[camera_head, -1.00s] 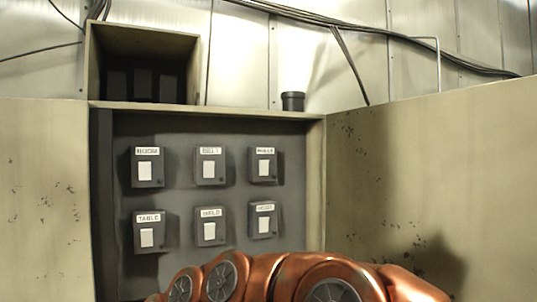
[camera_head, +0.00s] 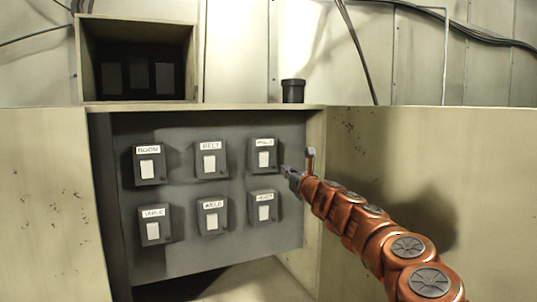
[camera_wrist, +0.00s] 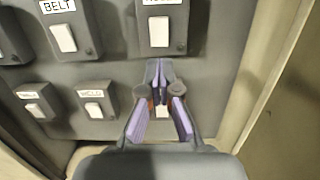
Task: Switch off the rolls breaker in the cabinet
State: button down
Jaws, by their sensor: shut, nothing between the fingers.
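The cabinet's grey panel (camera_head: 190,245) carries several dark breaker boxes, each with a white rocker and a label. The top-right breaker (camera_head: 263,158) has a blurred label that seems to read ROLLS; it also shows at the top of the wrist view (camera_wrist: 160,27). My gripper (camera_head: 287,170) is shut and empty, just right of that breaker's lower corner in the head view. In the wrist view its fingertips (camera_wrist: 158,66) appear just below that breaker's box and partly hide the bottom-right breaker. I cannot tell whether they touch anything, nor which way the rocker is set.
The other breakers include BOOM (camera_head: 149,165), BELT (camera_head: 210,159), TABLE (camera_head: 153,225), WELD (camera_head: 212,216) and a blurred bottom-right one (camera_head: 264,207). The cabinet's open door (camera_head: 450,190) stands on the right. A narrow side wall (camera_wrist: 243,75) is close to my gripper's right.

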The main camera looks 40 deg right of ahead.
jog(key=shift+w, duration=0.1)
dwell(0.3)
jog(key=p, duration=0.1)
send_near(265, 156)
jog(key=shift+p+x, duration=1.25)
jog(key=shift+x, duration=2.3)
jog(key=shift+r, duration=0.1)
